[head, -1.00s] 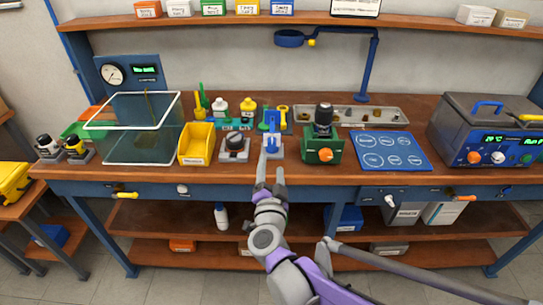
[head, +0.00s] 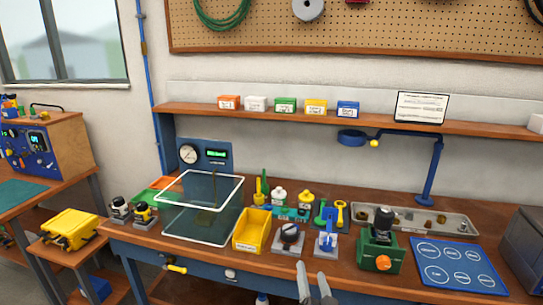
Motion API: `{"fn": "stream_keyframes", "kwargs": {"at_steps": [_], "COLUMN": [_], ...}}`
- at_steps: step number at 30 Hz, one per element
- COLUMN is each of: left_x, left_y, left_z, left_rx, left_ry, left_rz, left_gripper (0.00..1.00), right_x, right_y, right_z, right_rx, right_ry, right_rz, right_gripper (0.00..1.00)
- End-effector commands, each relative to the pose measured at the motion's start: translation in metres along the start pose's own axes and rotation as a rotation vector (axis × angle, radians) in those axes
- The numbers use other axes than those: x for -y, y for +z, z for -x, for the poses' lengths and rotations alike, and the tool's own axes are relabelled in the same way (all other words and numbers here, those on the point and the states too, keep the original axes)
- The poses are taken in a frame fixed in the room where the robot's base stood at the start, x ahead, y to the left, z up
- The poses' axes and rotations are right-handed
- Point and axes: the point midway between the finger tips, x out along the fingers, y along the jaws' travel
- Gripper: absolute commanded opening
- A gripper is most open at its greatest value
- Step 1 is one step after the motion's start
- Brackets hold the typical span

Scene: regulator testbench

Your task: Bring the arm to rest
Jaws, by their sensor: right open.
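My right gripper (head: 314,280) shows at the bottom edge of the head view, right of centre. Its two grey fingers point up and away, with a gap between them and nothing held. The fingertips appear just below a small fixture with a blue lever (head: 326,241) on a light base, near the front edge of the workbench (head: 345,285). I cannot tell how far above or in front of the bench the fingers are. The rest of the right arm is out of the picture. My left gripper is not in view.
Around the fingers stand a black-knob block (head: 290,235), a yellow bin (head: 252,231) and a green regulator (head: 378,250). A clear tank (head: 200,222) stands left and a blue mat (head: 458,266) right. A blue hooked stand (head: 432,170) rises behind.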

Motion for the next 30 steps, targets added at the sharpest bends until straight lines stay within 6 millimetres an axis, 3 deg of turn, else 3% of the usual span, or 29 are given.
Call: {"fn": "stream_keyframes", "kwargs": {"at_steps": [2,5,9,15,21,30], "left_x": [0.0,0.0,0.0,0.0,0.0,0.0], "left_y": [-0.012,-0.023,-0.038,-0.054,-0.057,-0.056], "left_z": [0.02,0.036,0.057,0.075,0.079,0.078], "left_rx": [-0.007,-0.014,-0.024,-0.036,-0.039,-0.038], "left_ry": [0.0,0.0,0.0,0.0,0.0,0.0], "left_rz": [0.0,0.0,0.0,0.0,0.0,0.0], "left_gripper": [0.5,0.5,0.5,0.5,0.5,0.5], "right_x": [0.014,0.009,-0.029,-0.091,-0.112,-0.112], "right_y": [-0.002,0.016,0.037,0.037,0.034,0.035], "right_z": [0.022,0.058,0.12,0.196,0.222,0.222], "right_rx": [0.141,0.359,0.662,0.946,1.026,1.028], "right_ry": [-0.055,-0.07,0.028,0.252,0.343,0.342], "right_rz": [0.1,0.233,0.401,0.537,0.571,0.572], "right_gripper": [0.65,0.65,0.65,0.65,0.65,0.65]}}
